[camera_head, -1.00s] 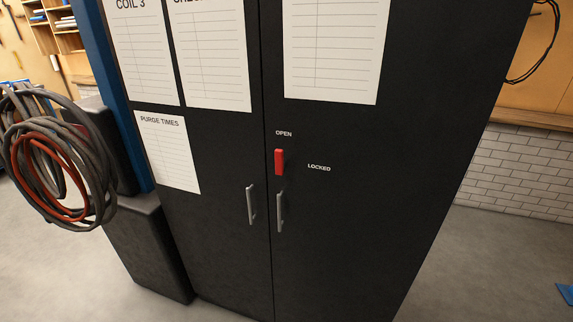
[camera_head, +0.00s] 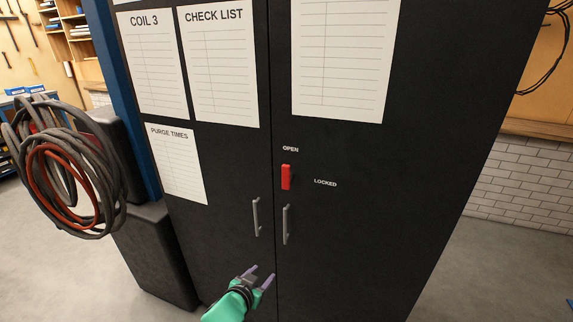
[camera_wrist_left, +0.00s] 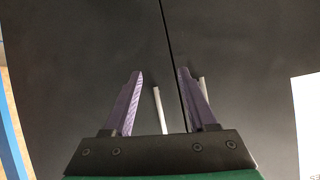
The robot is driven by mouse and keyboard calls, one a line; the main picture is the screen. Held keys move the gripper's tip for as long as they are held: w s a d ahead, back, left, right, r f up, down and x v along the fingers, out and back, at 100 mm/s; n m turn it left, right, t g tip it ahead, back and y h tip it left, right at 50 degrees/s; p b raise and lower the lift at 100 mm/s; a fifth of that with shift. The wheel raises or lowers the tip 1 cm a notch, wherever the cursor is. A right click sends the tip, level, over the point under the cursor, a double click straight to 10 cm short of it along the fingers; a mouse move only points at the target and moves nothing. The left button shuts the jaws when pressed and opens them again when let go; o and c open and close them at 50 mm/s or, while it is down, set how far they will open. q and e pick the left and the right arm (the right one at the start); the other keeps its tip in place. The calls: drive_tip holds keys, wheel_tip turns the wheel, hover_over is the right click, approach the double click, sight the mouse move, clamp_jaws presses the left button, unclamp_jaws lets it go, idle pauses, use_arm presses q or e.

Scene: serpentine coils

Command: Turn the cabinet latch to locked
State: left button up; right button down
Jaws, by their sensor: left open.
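The black cabinet (camera_head: 350,230) has two doors that are shut. The red latch (camera_head: 286,177) is on the right door and stands upright, in line with the word OPEN (camera_head: 290,149) above it. The word LOCKED (camera_head: 325,183) is to its right. My left gripper (camera_head: 262,274) is open and empty, below the door handles and well below the latch. In the left wrist view its purple fingers (camera_wrist_left: 157,85) are spread before the dark doors, and the latch does not show there. My right gripper is not in view.
Two grey handles, a left one (camera_head: 256,217) and a right one (camera_head: 286,224), flank the door seam below the latch. Paper sheets (camera_head: 177,163) hang on the doors. Coiled hoses (camera_head: 62,170) hang at left. Grey floor (camera_head: 480,255) is clear at right.

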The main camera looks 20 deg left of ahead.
use_arm(q)
wheel_tip(320, 180, up, 14)
drive_tip(key=w+d+t, duration=0.1)
drive_tip(key=t, duration=0.2)
drive_tip(key=n+t+p, duration=0.1)
drive_tip(key=t, duration=0.2)
approach(285, 170)
drive_tip(key=w+p, duration=0.3)
drive_tip(key=w, duration=0.7)
drive_tip(key=shift+a+r, duration=0.1)
drive_tip(key=shift+w, duration=0.4)
drive_tip(key=shift+c, duration=0.3)
clamp_jaws()
